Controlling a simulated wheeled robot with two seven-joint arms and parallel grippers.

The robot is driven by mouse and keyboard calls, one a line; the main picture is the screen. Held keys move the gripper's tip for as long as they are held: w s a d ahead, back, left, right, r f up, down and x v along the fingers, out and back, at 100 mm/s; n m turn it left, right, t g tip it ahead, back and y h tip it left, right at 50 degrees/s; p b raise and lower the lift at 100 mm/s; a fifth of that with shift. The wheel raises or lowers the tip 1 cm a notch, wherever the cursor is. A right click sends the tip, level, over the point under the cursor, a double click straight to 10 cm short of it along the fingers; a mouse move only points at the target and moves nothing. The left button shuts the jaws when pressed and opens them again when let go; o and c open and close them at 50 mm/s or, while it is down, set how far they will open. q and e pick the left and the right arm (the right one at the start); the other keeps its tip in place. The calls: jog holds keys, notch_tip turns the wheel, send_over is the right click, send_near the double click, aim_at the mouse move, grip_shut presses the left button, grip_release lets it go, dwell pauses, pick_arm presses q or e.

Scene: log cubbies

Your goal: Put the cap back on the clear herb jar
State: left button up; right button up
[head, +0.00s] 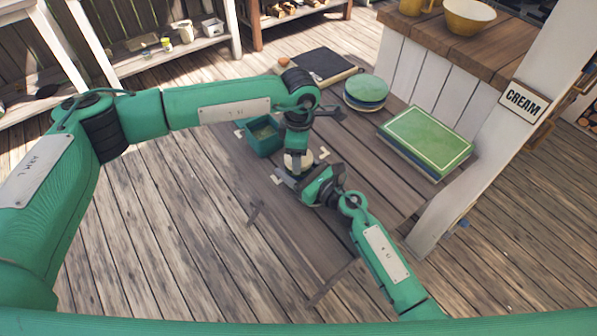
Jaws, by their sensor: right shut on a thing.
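My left gripper (294,160) points down over the wooden table, and its fingers are too small and covered to read. A pale round thing (310,158) shows beside its tip; I cannot tell whether it is the cap or part of the jar. My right gripper (287,181) reaches in from the lower right, just below the left one and very close to it. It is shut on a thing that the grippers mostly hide. I cannot make out the clear herb jar or its cap for certain.
A small teal bin (264,138) stands just left of the grippers. Round green and blue tins (366,91), a green-topped stack (427,137) and a dark board (324,64) lie farther back. A white post (480,130) with a CREAM sign rises at right. The near table is clear.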

pick_arm(q)
jog(key=m, duration=0.7)
jog(key=shift+m, duration=0.4)
jog(key=m, duration=1.8)
jog(key=o, duration=1.1)
